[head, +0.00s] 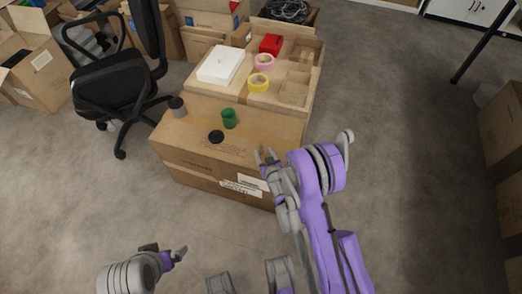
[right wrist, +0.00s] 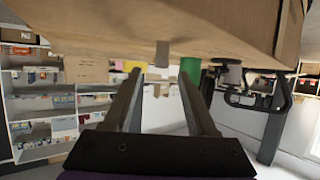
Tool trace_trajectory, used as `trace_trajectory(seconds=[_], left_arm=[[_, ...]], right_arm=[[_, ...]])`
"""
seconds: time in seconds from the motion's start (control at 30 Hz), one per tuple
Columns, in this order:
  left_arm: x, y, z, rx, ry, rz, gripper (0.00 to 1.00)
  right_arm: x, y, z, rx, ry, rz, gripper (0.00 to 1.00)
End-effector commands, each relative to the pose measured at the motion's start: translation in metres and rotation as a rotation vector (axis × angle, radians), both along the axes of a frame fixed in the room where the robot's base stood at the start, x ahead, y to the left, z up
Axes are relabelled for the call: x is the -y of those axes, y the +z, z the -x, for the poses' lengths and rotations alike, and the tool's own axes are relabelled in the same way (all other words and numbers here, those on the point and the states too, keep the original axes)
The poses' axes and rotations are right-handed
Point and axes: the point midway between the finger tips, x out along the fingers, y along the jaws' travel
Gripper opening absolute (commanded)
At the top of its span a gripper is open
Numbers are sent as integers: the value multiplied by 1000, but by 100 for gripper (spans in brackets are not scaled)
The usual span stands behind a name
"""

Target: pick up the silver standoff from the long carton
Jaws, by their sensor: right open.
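The long carton (head: 215,165) is a closed brown box in the middle of the head view, and its edge spans the top of the right wrist view, which looks upside down. A short greyish-tan cylinder (right wrist: 162,53), likely the silver standoff, stands on the carton between my open fingers, beyond their tips. I cannot make it out in the head view, where my right gripper may hide it. My right gripper (head: 266,155) is open and empty at the carton's right front edge. My left gripper (head: 168,252) is low at the left, away from the carton; its opening is unclear.
On the carton are a green cylinder (head: 229,118), a black disc (head: 216,137) and a grey cylinder (head: 177,107). An office chair (head: 115,80) stands left.

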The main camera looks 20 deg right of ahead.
Motion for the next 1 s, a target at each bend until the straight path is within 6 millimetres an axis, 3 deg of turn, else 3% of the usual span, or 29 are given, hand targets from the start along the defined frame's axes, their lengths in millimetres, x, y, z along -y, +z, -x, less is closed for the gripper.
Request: trace_trajectory(seconds=[0.23, 0.53, 0.87, 1.0], left_arm=[[0, -9, -1, -3, 0, 0, 100], [0, -9, -1, -3, 0, 0, 100], [0, -9, -1, -3, 0, 0, 100], [0, -9, -1, -3, 0, 0, 100]], right_arm=[[-1, -18, -33, 0, 1, 0, 57], [-1, -19, -38, 0, 1, 0, 57], [-1, -19, -38, 0, 1, 0, 0], [-1, -19, -38, 0, 1, 0, 0]])
